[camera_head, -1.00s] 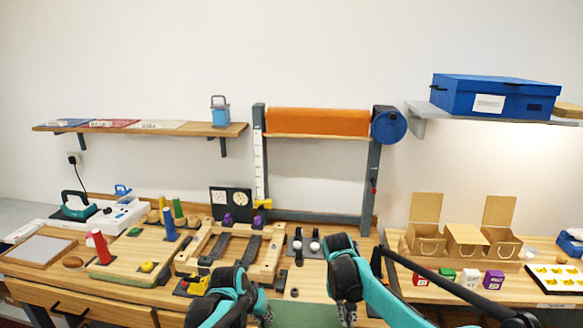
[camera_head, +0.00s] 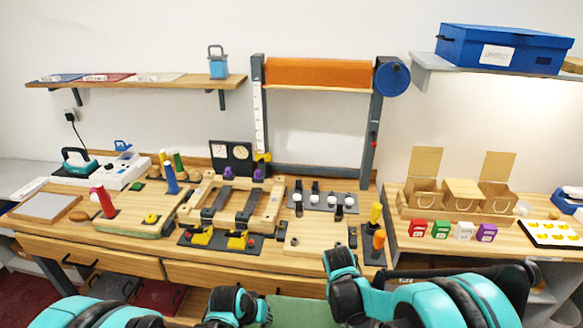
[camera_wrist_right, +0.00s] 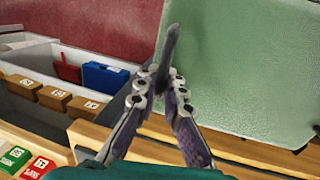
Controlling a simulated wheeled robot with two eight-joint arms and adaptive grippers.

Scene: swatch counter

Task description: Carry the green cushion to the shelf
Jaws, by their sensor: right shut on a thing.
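The green cushion (camera_head: 300,312) shows in part at the bottom edge of the head view, between my two arms. In the right wrist view it (camera_wrist_right: 245,65) is a large pale green panel filling the upper right. My right gripper (camera_wrist_right: 172,75) is shut on the cushion's left edge; in the head view that gripper (camera_head: 342,272) is at the bottom, right of the cushion. My left gripper (camera_head: 238,303) is just left of the cushion, its fingertips hidden. A wooden shelf (camera_head: 150,91) with flat swatches hangs at upper left. A grey shelf (camera_head: 432,62) hangs at upper right.
A blue box (camera_head: 510,50) fills much of the right shelf. A blue lantern-like item (camera_head: 218,66) stands at the wooden shelf's right end. An orange roll (camera_head: 318,73) hangs between posts. The workbench below is crowded with pegs, blocks and small boxes (camera_head: 465,196).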

